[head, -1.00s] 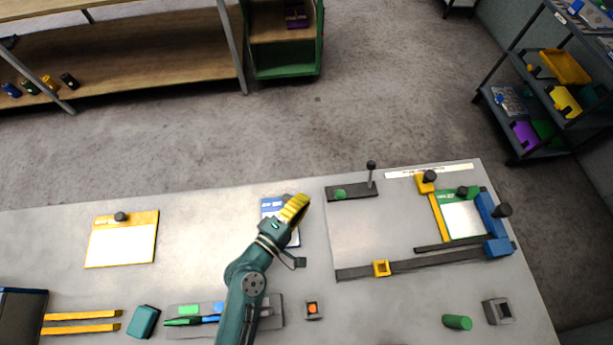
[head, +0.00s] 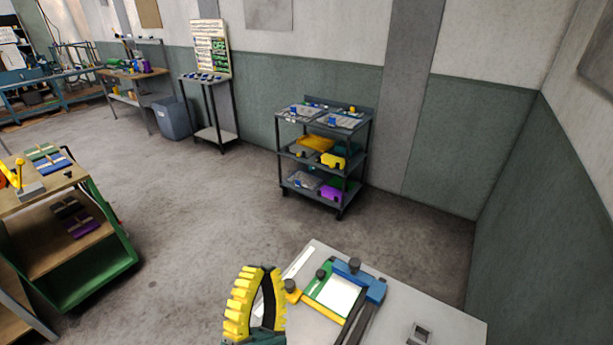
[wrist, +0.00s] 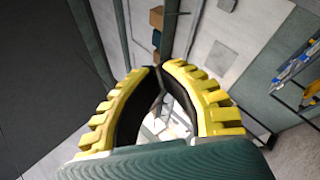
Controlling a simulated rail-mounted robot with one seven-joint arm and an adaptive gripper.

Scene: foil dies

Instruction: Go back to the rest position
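My gripper (head: 263,270) is raised at the bottom centre of the head view, in front of the workbench's left edge. Its yellow ribbed fingers with dark inner sides point up. In the wrist view my gripper (wrist: 160,72) shows both fingers curving together at the tips, with nothing held between them. The gap lower between the fingers shows only background. The rest of my arm is out of view below.
The workbench (head: 440,320) holds a green-framed white plate (head: 338,294), a blue clamp piece (head: 362,281) and a grey block (head: 419,333). A grey shelf cart (head: 325,160) stands beyond. A green cabinet (head: 85,265) is at left. The floor between is clear.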

